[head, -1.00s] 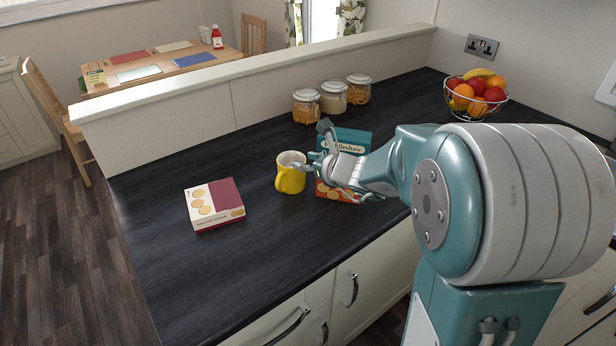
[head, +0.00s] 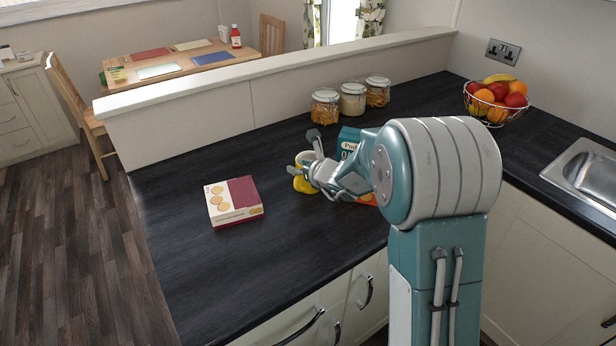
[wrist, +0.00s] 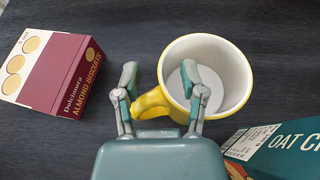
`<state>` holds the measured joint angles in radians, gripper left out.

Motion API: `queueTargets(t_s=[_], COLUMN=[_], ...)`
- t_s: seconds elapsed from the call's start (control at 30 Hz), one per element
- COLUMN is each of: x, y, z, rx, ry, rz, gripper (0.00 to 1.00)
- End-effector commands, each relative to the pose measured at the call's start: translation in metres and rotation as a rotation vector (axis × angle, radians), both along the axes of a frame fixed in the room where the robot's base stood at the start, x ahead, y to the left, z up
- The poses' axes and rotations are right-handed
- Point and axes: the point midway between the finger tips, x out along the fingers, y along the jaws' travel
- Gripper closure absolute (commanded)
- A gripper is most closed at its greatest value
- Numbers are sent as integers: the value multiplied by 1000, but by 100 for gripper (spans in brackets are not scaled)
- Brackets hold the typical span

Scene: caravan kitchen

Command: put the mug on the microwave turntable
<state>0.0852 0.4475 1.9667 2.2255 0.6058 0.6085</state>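The yellow mug (head: 303,186) with a pale inside stands upright on the dark counter, partly hidden behind my gripper (head: 304,155) in the head view. In the wrist view I look down into the mug (wrist: 237,62); its handle points towards the lower left. My gripper (wrist: 160,80) is open, its two fingers apart on either side of the handle. The right finger overlaps the mug's rim and opening; I cannot tell whether it touches. The microwave and its turntable are not in view.
An almond biscuit box (head: 234,201) lies left of the mug. An oat box (head: 348,141) stands close on its right, partly behind my arm. Several jars (head: 352,100) line the back; a fruit basket (head: 497,100) and sink (head: 590,175) are to the right. The counter's front left is clear.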

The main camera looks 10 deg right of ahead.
Motion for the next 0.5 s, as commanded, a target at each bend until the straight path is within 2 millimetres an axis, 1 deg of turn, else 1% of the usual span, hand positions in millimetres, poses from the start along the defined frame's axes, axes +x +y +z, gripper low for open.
queueTargets(t_s=[0.1, 0.3, 0.37, 0.4, 0.43, 0.5], x=[6, 6, 6, 6, 6, 5], y=[2, 2, 2, 2, 2, 2], z=[-2, -4, -4, -4, -4, -4], rx=[0, 0, 0, -1, -1, -1], ry=[0, 2, 2, 3, 3, 4], rz=[0, -1, -1, -1, -1, -1], gripper=[47, 47, 75, 92, 100, 100])
